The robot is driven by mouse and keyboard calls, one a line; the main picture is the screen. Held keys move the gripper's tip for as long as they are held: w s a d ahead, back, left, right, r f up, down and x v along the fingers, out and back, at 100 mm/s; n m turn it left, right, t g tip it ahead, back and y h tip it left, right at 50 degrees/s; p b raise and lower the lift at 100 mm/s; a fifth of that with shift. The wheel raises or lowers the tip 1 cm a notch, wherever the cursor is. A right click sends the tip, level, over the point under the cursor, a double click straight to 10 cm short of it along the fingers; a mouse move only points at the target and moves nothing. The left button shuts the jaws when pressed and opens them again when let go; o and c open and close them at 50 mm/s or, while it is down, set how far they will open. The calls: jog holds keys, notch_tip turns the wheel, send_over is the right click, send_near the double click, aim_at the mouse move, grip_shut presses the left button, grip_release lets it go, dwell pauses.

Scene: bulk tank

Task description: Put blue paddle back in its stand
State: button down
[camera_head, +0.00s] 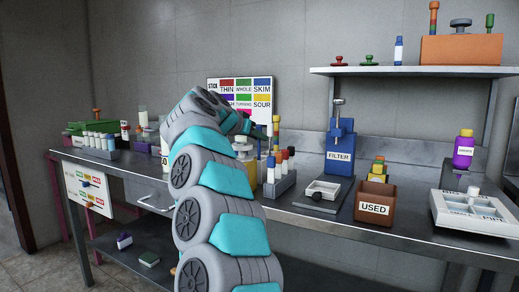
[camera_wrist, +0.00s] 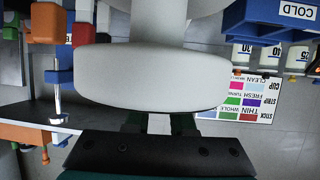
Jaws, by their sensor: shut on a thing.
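My gripper (camera_head: 258,132) is at the end of my arm, above the back half of the bench and left of the blue filter press. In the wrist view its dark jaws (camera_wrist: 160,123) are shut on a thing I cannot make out. A large white rounded shape (camera_wrist: 150,80) fills the middle of that view. An upright striped stick (camera_head: 276,130) shows beside the gripper in the head view; I cannot tell whether it is held. I cannot pick out the blue paddle for sure. An orange block (camera_head: 460,49) on the wall shelf holds several upright handled tools; which stand is the paddle's is unclear.
Right of my arm, a rack (camera_head: 280,182) of bottles, the blue filter press (camera_head: 340,152), a brown USED bin (camera_head: 374,206) and a white divided tray (camera_head: 478,212) stand on the bench. A wall shelf (camera_head: 415,71) overhangs the right side. A blue COLD box (camera_wrist: 275,20) shows in the wrist view.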

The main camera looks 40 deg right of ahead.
aim_at(259, 149)
notch_tip(259, 149, down, 2)
jog(key=shift+f+b, duration=0.1)
jog(key=shift+b, duration=0.4)
jog(key=shift+f, duration=0.1)
